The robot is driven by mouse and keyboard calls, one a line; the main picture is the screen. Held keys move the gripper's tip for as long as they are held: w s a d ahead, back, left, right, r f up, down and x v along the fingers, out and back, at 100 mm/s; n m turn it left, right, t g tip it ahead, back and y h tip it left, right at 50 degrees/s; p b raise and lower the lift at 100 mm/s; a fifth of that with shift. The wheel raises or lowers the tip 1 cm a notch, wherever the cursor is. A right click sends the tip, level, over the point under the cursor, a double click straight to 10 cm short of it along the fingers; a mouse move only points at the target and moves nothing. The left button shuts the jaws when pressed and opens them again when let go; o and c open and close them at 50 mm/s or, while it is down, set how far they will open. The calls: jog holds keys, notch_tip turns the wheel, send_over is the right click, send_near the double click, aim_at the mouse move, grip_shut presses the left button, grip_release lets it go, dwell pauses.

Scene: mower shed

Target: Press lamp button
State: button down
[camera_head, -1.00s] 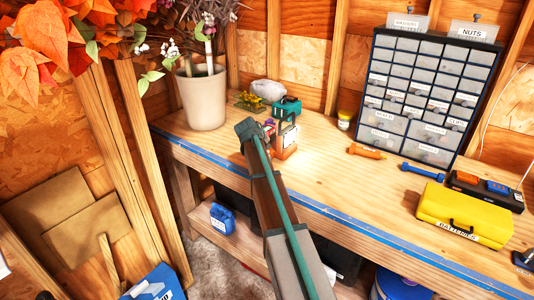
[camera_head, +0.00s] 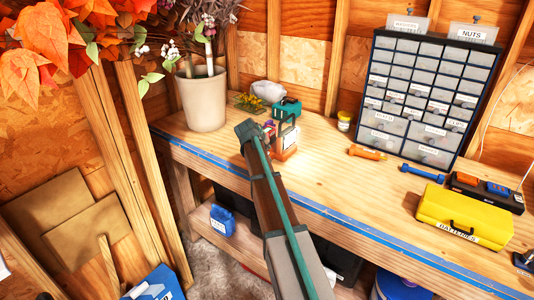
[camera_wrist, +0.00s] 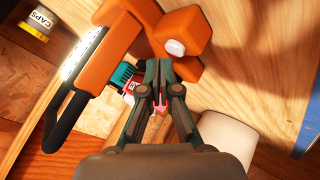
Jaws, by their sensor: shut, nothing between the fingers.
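The orange work lamp (camera_head: 286,154) stands on the workbench, its panel (camera_wrist: 84,52) glowing white in the wrist view. A round white button (camera_wrist: 175,47) sits on an orange block of the lamp. My gripper (camera_wrist: 160,68) is shut and empty, with its fingertips just short of the button in the picture. I cannot tell whether they touch it. In the head view my arm reaches up to the left of the lamp, and my fingers there are small and hard to make out.
A small jar (camera_head: 344,120) labelled CAPS in the wrist view (camera_wrist: 38,23) and a drawer cabinet (camera_head: 425,95) stand right. The bench (camera_head: 340,195) is clear in front.

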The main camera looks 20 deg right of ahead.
jog(key=shift+f, duration=0.15)
jog(key=shift+f+b, duration=0.3)
jog(key=shift+f, duration=0.05)
dwell(0.6)
jog(key=shift+r, duration=0.5)
jog(key=shift+r+p, duration=1.3)
jog(key=shift+r, duration=1.7)
